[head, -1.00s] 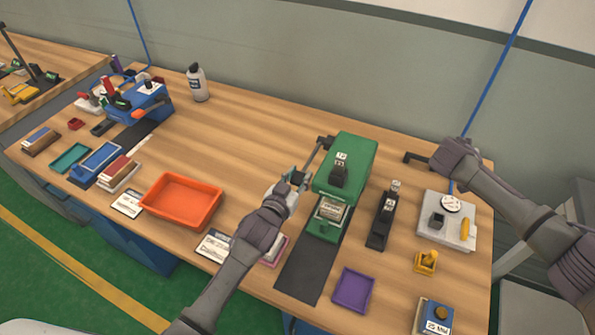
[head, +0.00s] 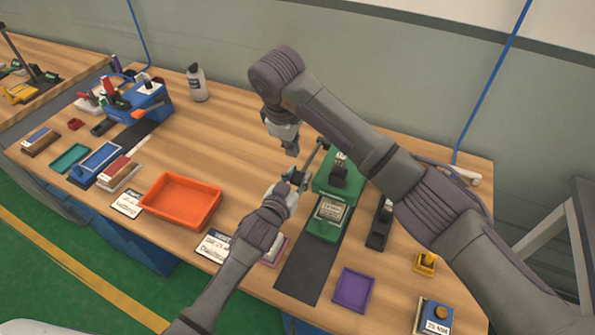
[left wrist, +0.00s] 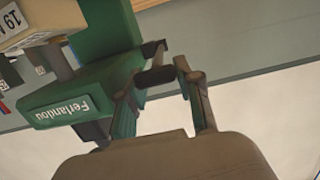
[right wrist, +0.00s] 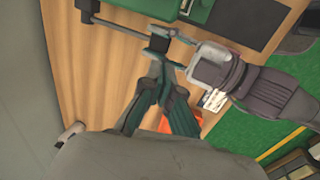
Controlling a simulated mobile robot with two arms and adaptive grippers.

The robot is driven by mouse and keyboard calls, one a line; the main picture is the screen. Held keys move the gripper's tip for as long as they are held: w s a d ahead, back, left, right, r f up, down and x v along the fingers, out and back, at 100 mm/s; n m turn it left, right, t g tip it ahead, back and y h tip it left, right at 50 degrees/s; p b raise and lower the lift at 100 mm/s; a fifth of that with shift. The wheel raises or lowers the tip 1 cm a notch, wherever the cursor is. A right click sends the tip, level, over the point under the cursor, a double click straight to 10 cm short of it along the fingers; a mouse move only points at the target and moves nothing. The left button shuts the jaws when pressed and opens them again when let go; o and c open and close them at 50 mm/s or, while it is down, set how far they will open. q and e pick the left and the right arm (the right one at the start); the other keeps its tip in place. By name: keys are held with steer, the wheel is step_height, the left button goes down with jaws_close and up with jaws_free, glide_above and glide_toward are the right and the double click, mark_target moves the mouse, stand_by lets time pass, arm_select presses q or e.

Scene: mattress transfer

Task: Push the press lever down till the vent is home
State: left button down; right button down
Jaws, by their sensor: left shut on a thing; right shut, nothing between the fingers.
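The green press (head: 330,228) stands on the bench, partly hidden by my right arm. Its lever (head: 314,158) comes out on its left side; the lever also crosses the right wrist view (right wrist: 112,28) and ends in a black grip (right wrist: 158,43). My left gripper (head: 297,179) is shut on that grip, seen again in the left wrist view (left wrist: 155,77). My right gripper (head: 291,150) is shut and empty, above the bench just left of the lever, apart from it. A labelled part (head: 332,210) sits in the press opening. I cannot make out the vent.
An orange tray (head: 183,222) lies left of my left arm. A blue press (head: 140,103) and a bottle (head: 197,83) stand farther left.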

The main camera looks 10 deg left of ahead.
mark_target(299, 178)
arm_select(q)
steer(key=shift+f, duration=0.15)
arm_select(e)
steer(key=x, duration=1.1)
steer(key=shift+w+f, duration=0.15)
steer(key=shift+f, duration=0.1)
steer(key=shift+f, duration=0.1)
